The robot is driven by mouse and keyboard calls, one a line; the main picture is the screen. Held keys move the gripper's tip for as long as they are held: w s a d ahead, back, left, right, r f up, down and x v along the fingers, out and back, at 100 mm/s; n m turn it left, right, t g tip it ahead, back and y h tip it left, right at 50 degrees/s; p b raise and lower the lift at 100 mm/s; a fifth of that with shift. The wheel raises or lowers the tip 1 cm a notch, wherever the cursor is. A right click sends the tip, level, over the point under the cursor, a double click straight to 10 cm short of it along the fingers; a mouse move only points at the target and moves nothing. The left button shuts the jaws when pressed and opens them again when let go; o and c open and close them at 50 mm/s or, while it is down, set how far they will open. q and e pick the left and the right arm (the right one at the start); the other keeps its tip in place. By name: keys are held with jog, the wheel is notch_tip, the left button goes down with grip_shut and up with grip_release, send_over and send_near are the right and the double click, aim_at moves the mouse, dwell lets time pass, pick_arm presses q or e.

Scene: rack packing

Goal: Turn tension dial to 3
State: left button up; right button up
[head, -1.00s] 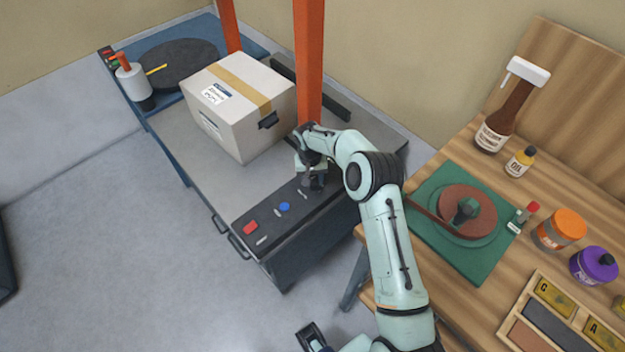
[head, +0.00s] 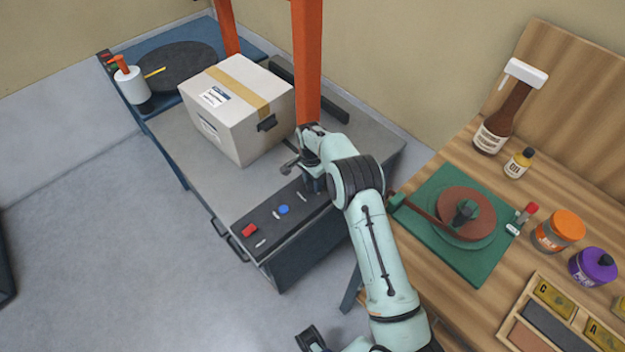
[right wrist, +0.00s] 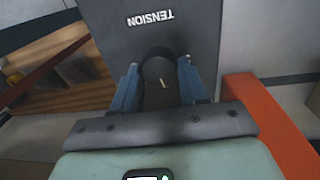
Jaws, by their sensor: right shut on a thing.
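The tension dial (right wrist: 157,70) is a dark round knob on a dark panel, with white "TENSION" lettering (right wrist: 150,18) upside down above it in the right wrist view. A short pale mark shows on the knob. My right gripper (right wrist: 158,82) is shut on the dial, one blue finger on each side. In the head view my right gripper (head: 312,184) is at the far end of the control panel (head: 268,230) and hides the dial. No scale numbers are readable, so I cannot tell the setting. My left gripper is not clearly in view.
A taped cardboard box (head: 225,125) sits on the grey machine bed behind the panel. An orange post (head: 307,65) stands close to my right gripper. A red button (head: 249,230) and a blue button (head: 283,209) are nearby. A wooden bench (head: 420,275) stands right.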

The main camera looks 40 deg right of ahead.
aim_at(312, 181)
jog(key=shift+m, duration=1)
jog(key=o, duration=1.1)
jog(key=shift+c, duration=0.2)
jog(key=shift+r, duration=0.1)
notch_tip(312, 181, up, 13)
jog(key=p, duration=0.1)
jog(key=shift+w, duration=0.4)
